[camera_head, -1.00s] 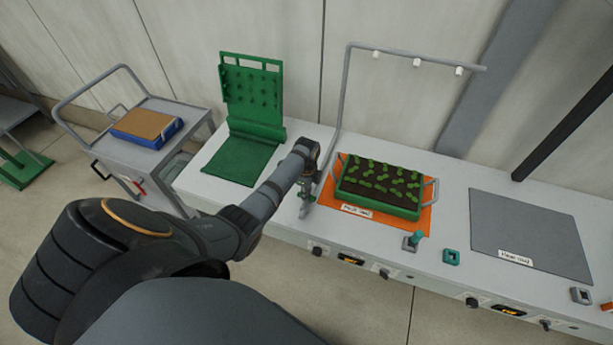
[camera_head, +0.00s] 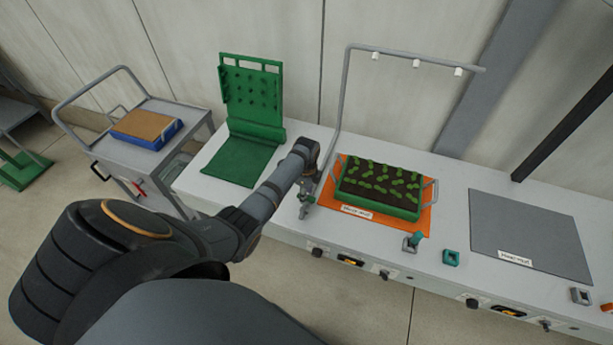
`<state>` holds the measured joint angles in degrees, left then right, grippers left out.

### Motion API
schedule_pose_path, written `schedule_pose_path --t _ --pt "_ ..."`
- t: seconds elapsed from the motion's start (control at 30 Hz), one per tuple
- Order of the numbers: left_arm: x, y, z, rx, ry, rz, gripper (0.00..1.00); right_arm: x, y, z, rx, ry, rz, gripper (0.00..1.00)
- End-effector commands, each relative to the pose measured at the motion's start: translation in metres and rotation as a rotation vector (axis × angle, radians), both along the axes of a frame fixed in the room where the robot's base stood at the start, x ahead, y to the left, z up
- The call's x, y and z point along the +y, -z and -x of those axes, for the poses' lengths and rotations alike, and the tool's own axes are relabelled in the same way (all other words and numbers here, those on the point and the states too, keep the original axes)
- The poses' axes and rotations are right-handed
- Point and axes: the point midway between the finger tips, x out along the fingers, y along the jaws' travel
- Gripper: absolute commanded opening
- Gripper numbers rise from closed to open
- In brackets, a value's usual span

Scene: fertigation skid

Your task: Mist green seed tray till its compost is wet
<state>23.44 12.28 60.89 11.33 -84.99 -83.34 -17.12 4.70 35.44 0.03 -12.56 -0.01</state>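The green seed tray (camera_head: 388,207) holds dark compost with rows of small green seedlings. It sits on an orange mat (camera_head: 340,205) on the bench, under a grey pipe frame with white nozzles (camera_head: 416,63). A wire handle shows at its right end. My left gripper (camera_head: 305,211) points down at the mat's left edge, beside the tray's left end. Its fingers are small and dark here, so I cannot tell whether they are open or shut. A teal-topped switch (camera_head: 415,240) stands in front of the tray. My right gripper is out of view.
A teal block (camera_head: 451,257) and a grey mat (camera_head: 530,236) lie to the right. A green pegged stand (camera_head: 250,100) is at the bench's left. A trolley (camera_head: 150,165) carries a blue tray (camera_head: 147,127) with brown content. Knobs line the bench front.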

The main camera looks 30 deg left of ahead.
Motion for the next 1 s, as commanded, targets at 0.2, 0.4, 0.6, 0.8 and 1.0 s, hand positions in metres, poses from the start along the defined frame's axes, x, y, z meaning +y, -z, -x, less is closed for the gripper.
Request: schedule_pose_path --t 0.2,0.4,0.6,0.8,1.0 --pt "0.0 -0.047 -0.001 -0.007 0.001 -0.003 0.4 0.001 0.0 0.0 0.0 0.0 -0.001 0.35" --pt "0.0 -0.091 -0.001 -0.006 0.0 -0.001 0.4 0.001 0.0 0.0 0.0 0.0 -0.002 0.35" --pt "0.0 -0.113 -0.001 -0.003 0.001 -0.001 0.4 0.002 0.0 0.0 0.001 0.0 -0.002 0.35" --pt "0.0 -0.115 -0.001 -0.002 0.001 0.0 0.4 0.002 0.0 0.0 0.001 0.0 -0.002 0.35" --pt "0.0 -0.115 -0.001 -0.002 0.0 0.0 0.4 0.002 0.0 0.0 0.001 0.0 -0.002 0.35"
